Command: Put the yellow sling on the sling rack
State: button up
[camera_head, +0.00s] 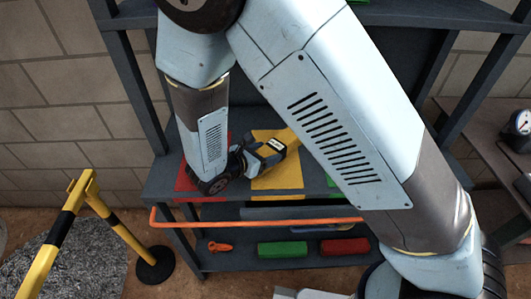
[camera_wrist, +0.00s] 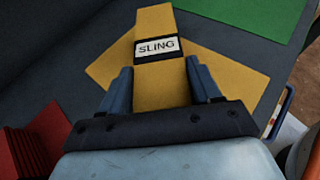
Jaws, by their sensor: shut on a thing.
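The yellow sling (camera_wrist: 160,63) is a yellow block with a white SLING label. My gripper (camera_wrist: 160,85) is shut on it, with a blue-grey finger on each side. In the head view my gripper (camera_head: 268,154) holds the sling (camera_head: 288,138) over a yellow patch (camera_head: 283,178) on the grey rack's upper shelf (camera_head: 160,182). The yellow patch (camera_wrist: 225,72) also shows beneath the sling in the wrist view, turned at an angle to it. I cannot tell whether the sling touches the patch. My arm hides part of the shelf.
A red patch (camera_head: 186,180) lies left of the yellow one, and a green patch (camera_wrist: 262,18) lies right. The lower shelf holds green (camera_head: 283,249) and red (camera_head: 345,247) blocks and an orange shackle-like piece (camera_head: 219,246). An orange bar (camera_head: 250,223) crosses in front. A yellow-black barrier (camera_head: 66,225) stands left.

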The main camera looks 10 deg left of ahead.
jog(key=o, duration=1.4)
jog(key=v, duration=1.2)
jog(key=shift+r, duration=0.15)
jog(key=shift+w+d, duration=0.1)
